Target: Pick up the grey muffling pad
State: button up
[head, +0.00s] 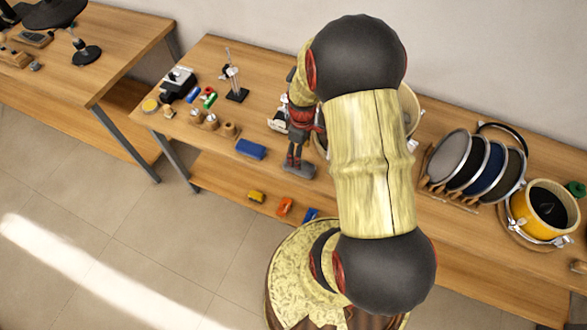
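A small grey block (299,170), which looks like the grey muffling pad, is at the front edge of the wooden table, directly below my gripper. My gripper (294,162) points down with its fingertips at the block's top left. The fingers look close together, but whether they are open or shut on the block is unclear. I cannot tell whether the block rests on the table or is held.
A blue block (251,149) lies left of my gripper. A rack of round mesh pads (449,157) and a yellow drum (544,208) stand at the right. A stand (236,94) and small items are at the left. My arm hides the table's middle.

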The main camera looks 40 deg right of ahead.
jog(key=shift+f, duration=1.35)
jog(key=f, duration=0.1)
jog(key=f+b, duration=0.1)
jog(key=f, duration=0.3)
jog(key=shift+a, duration=0.3)
jog(key=shift+c, duration=1.1)
jog(key=c, duration=1)
